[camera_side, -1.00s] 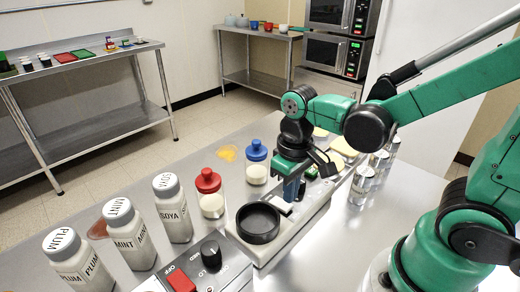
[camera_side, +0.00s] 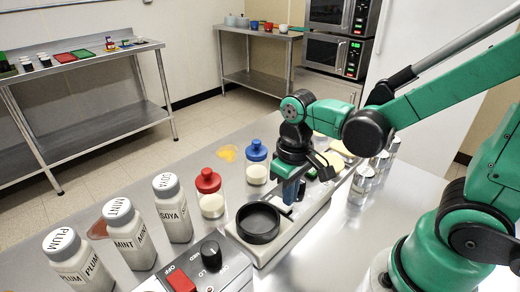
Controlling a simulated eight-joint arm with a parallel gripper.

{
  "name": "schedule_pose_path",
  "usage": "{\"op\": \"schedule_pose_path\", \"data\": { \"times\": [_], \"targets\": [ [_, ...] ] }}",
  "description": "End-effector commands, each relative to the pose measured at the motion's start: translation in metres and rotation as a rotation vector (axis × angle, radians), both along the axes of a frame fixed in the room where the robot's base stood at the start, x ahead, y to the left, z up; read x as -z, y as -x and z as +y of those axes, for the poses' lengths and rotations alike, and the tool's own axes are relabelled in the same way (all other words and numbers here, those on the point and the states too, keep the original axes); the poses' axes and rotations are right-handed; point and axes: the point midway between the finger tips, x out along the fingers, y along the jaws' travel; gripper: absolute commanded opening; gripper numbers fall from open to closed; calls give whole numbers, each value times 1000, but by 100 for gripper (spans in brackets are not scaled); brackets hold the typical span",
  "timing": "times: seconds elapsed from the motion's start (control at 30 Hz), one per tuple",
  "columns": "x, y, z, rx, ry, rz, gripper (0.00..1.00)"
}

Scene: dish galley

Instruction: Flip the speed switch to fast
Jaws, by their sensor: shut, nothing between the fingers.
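My gripper (camera_side: 289,196) is shut and empty, pointing down over the long pale appliance (camera_side: 312,214) on the steel counter. Its fingertips are close to the top of that appliance, just behind the black round dish (camera_side: 258,222); I cannot tell whether they touch it. The gripper hides part of the appliance's top, and I cannot make out a speed switch or its fast marking there. A separate control box (camera_side: 232,262) at the front has a black knob (camera_side: 211,255) and a red switch (camera_side: 181,281) beside the word OFF.
Bottles labelled PLUM (camera_side: 76,262), MINT (camera_side: 129,235) and SOYA (camera_side: 173,208) stand at left. A red-capped jar (camera_side: 210,193) and a blue-capped jar (camera_side: 257,162) stand beside the appliance. Silver cans (camera_side: 363,182) stand at right. The counter front right of the appliance is clear.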

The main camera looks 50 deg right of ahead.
Motion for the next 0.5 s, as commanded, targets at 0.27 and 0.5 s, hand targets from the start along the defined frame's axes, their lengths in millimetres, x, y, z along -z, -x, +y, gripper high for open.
{"op": "schedule_pose_path", "data": {
  "times": [0.27,0.5],
  "targets": [
    [4,0,0,0,0,0,0],
    [8,0,0,0,0,0,0]
  ]
}}
